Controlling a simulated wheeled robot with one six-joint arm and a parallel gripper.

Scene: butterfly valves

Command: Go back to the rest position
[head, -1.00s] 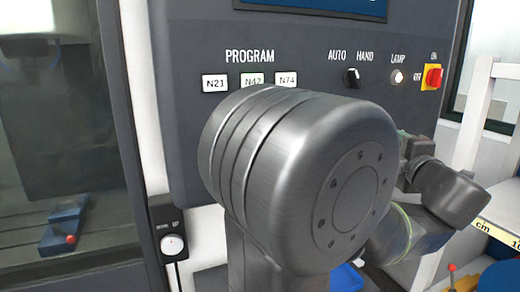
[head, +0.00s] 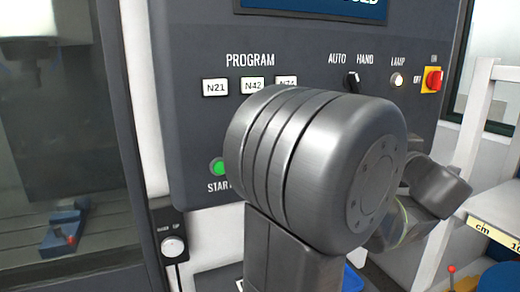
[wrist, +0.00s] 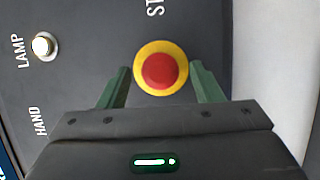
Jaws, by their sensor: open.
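My gripper (wrist: 160,68) shows in the wrist view with its two green fingers apart and nothing held between them. A round red button on a yellow ring (wrist: 161,71) appears between the fingertips on the dark control panel. Whether the fingers touch the button cannot be told. In the head view my arm's large grey joint covers part of the panel (head: 205,130), and my gripper is hidden behind the arm.
A white frame (head: 480,110) stands right.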

